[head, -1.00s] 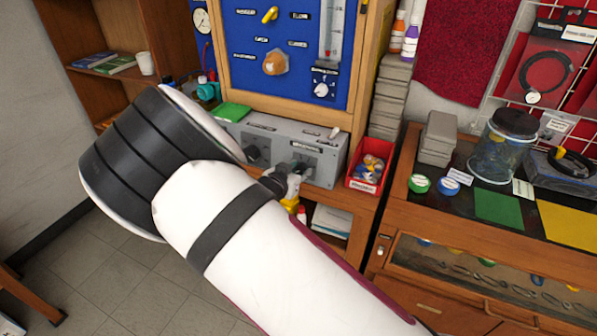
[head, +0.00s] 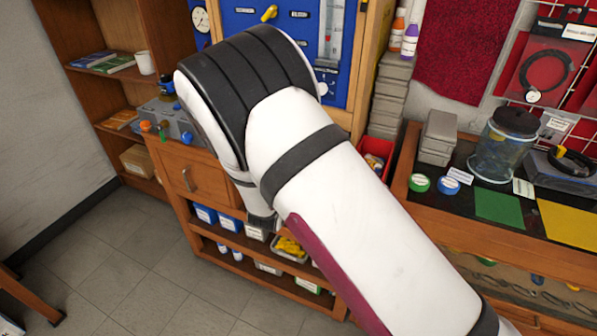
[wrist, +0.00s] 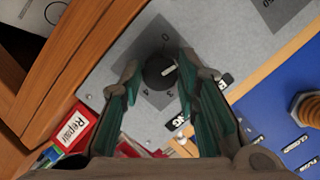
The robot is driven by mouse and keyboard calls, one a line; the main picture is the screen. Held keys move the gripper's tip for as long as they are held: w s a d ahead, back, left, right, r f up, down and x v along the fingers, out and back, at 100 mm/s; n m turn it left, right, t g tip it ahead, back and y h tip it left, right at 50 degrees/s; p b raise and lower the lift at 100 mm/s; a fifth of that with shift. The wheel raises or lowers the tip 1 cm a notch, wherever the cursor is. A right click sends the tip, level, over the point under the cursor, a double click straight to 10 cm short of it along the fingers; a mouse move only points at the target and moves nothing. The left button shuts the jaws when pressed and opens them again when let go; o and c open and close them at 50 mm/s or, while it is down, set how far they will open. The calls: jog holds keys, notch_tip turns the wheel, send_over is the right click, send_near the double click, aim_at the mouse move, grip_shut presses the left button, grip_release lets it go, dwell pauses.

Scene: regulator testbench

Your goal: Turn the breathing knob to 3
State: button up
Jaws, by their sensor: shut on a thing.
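In the wrist view, a round black knob (wrist: 158,74) with a white pointer mark sits on a grey panel (wrist: 232,45). A darker grey square with small numerals lies around the knob. The pointer is directed to the right and slightly up in the picture. A black label beside the knob is partly hidden by a finger, so its full word cannot be read. My gripper (wrist: 161,69) has one finger on each side of the knob and is shut on it. In the head view, my arm hides the gripper, the knob and the panel.
A red bin (wrist: 82,130) and a wooden edge (wrist: 85,65) lie close to the panel. The blue board (wrist: 285,125) with a brass fitting (wrist: 309,106) is at the right. In the head view, a grey box (head: 178,122) stands at the left end of the bench.

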jog(key=m+t+b, duration=0.1)
jog(key=m+b, duration=0.1)
jog(key=m, duration=0.4)
jog(key=m+t+b, duration=0.1)
jog(key=m+b, duration=0.1)
jog(key=m, duration=0.5)
jog(key=m+t+h+b, duration=0.1)
jog(key=m+b, duration=0.1)
jog(key=m, duration=0.5)
jog(key=shift+f+b, duration=0.3)
jog(key=shift+s+m, duration=0.1)
jog(key=shift+m, duration=0.3)
jog(key=o, duration=1.2)
jog(key=shift+c, duration=0.2)
jog(key=v, duration=1.2)
